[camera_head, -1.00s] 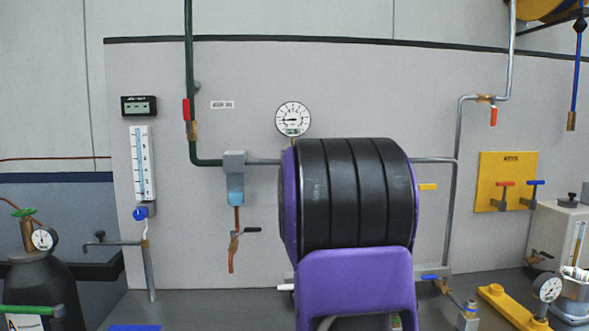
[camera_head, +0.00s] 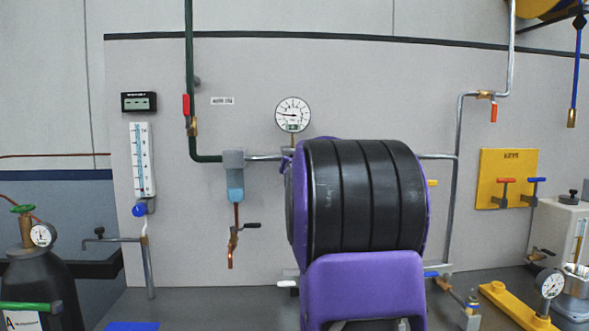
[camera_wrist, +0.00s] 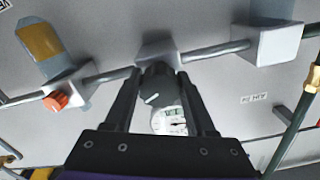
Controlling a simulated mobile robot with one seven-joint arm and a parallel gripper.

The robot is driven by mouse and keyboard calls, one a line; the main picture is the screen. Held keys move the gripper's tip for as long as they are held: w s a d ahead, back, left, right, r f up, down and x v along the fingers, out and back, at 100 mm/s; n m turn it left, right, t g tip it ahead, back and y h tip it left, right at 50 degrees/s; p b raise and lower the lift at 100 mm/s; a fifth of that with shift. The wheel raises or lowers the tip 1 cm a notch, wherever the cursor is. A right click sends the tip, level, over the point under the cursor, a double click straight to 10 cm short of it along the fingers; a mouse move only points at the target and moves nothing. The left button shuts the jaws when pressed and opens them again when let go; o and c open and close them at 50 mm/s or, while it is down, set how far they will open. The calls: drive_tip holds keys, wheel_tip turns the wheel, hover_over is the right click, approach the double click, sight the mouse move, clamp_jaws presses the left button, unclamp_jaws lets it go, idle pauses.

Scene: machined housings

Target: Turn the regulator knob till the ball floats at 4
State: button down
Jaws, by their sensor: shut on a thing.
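The dark regulator knob (camera_wrist: 157,84) sits below a grey regulator body in the wrist view. My gripper (camera_wrist: 158,78) is shut on this knob, with a finger on each side. In the head view my purple and black arm hides the knob and gripper. A round pressure gauge (camera_head: 293,115) shows above my arm, its needle toward the left; it also shows just below the knob in the wrist view (camera_wrist: 168,120). A white upright scale tube (camera_head: 142,160) with a blue knob (camera_head: 139,210) is on the wall at left. I cannot make out a ball in it.
A filter with a blue bowl (camera_head: 235,187) hangs left of my arm. An amber bowl (camera_wrist: 40,42) and an orange knob (camera_wrist: 55,101) are beside the regulator in the wrist view. A dark gas cylinder (camera_head: 38,285) stands at left, and a yellow valve panel (camera_head: 508,178) is at right.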

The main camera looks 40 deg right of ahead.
drive_tip(key=m+b, duration=0.1)
drive_tip(key=m, duration=0.2)
drive_tip(key=shift+b, duration=0.4)
drive_tip(key=shift+r+m+b, duration=0.1)
drive_tip(key=shift+m+b, duration=0.25)
drive_tip(key=shift+m, duration=1.05)
drive_tip(key=shift+c, duration=1.1)
unclamp_jaws()
drive_tip(key=shift+a, duration=0.1)
